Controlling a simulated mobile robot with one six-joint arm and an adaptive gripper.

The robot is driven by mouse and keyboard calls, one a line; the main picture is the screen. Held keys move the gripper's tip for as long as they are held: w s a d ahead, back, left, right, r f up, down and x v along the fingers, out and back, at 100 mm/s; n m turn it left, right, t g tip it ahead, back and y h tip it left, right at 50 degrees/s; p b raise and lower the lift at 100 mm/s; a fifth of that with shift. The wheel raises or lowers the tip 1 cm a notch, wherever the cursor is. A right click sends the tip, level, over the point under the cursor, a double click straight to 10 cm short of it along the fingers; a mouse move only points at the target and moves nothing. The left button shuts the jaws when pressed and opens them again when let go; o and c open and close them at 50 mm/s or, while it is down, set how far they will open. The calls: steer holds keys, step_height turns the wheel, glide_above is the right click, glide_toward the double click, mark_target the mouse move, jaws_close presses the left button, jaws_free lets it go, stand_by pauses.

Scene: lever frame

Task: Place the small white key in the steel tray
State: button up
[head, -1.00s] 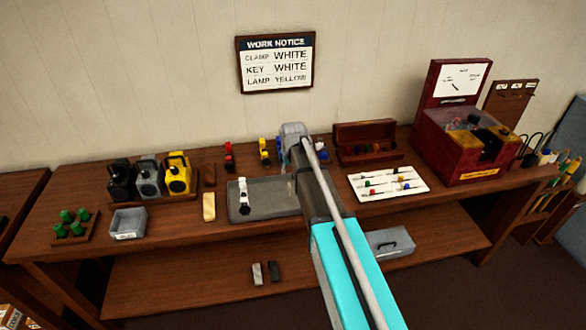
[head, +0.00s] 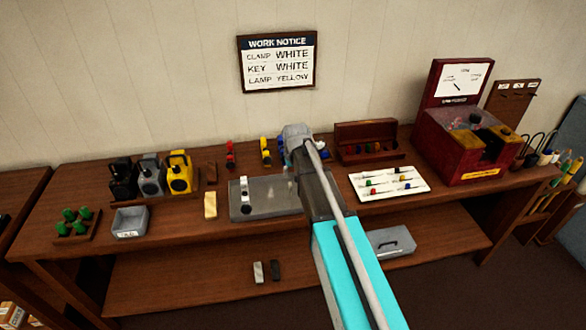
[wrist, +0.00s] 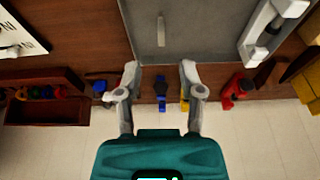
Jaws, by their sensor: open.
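The steel tray (head: 260,208) lies on the bench, left of my arm in the head view, and at the top of the wrist view (wrist: 200,50). A slim pale piece (wrist: 161,30) lies inside it in the wrist view; it looks like the small white key, but its colour is not certain. A white clamp (head: 244,190) stands at the tray's left end; it also shows in the wrist view (wrist: 270,28). My gripper (wrist: 160,68) is open and empty, its fingertips apart near the tray's edge. The arm hides the tray's right end in the head view.
Blue (wrist: 161,90), yellow (wrist: 185,95) and red (wrist: 236,90) clamps stand behind the tray. Right are a white card of keys (head: 389,183), an open red case (head: 368,140) and a red machine (head: 462,145). Lamps (head: 179,172) and a grey bin (head: 130,222) stand left.

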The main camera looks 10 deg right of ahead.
steer(key=s+g, duration=0.2)
steer(key=s, duration=2.2)
steer(key=shift+d+f+g, duration=0.25)
steer(key=shift+d+g, duration=0.05)
steer(key=shift+d, duration=0.15)
